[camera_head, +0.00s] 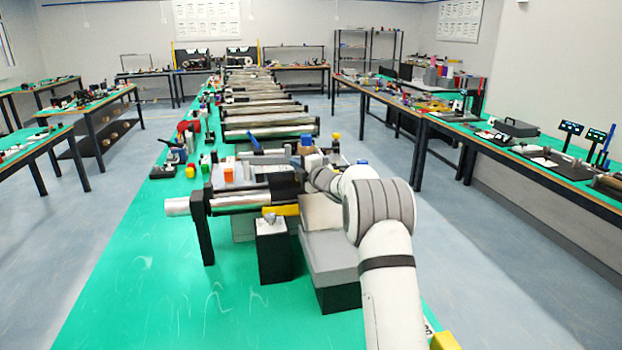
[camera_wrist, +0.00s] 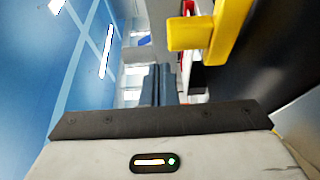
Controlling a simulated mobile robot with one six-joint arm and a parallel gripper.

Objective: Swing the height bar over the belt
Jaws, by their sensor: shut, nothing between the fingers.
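A yellow bar (camera_wrist: 228,35) with a stub pointing left shows large at the top right in the wrist view; it looks like the height bar. A yellow piece (camera_head: 284,210) beside the near conveyor in the head view may be the same part, but I cannot tell. The conveyor belt (camera_head: 240,197) runs across the table with a silver roller at its left end. My gripper (camera_wrist: 157,70) is shut and empty, its two dark fingers together, left of and apart from the yellow bar in the wrist picture. In the head view my arm hides much of the belt's right end.
A black block (camera_head: 273,252) and a grey box (camera_head: 335,262) stand in front of the conveyor. Small coloured parts, including an orange one (camera_head: 229,173), stand behind it. More conveyors (camera_head: 268,120) line the table beyond. The green tabletop (camera_head: 150,265) is clear at the front left.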

